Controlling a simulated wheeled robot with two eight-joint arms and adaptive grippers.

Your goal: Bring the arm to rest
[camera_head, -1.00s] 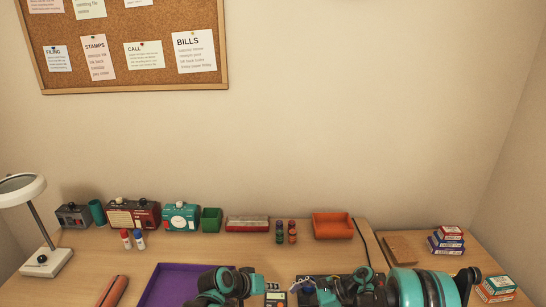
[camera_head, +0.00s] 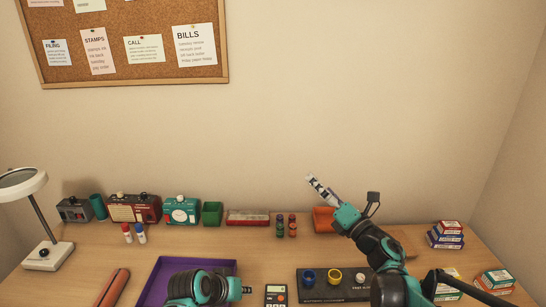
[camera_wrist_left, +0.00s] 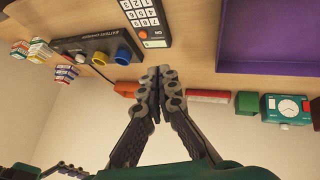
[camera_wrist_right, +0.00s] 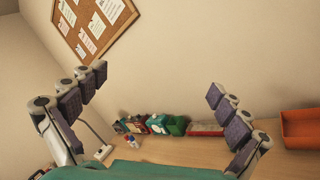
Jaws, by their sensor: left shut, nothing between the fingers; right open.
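My left gripper (camera_head: 247,290) is low over the desk's front, between the purple tray (camera_head: 150,290) and the black calculator-like device (camera_head: 275,295). In the left wrist view its fingers (camera_wrist_left: 158,75) meet at the tips, shut with nothing between them. My right arm comes in from the right in the head view. Its gripper (camera_head: 322,189) is raised against the wall, above the orange tray (camera_head: 323,219), tilted up and left. In the right wrist view its fingers (camera_wrist_right: 155,88) are wide apart and empty.
A black battery charger (camera_head: 345,287) lies at the front right, beside my right arm. Radios, a clock (camera_head: 181,210) and a green box (camera_head: 212,213) line the back. A lamp (camera_head: 40,225) stands at left; small boxes (camera_head: 444,234) are stacked at right. The air above the left desk is clear.

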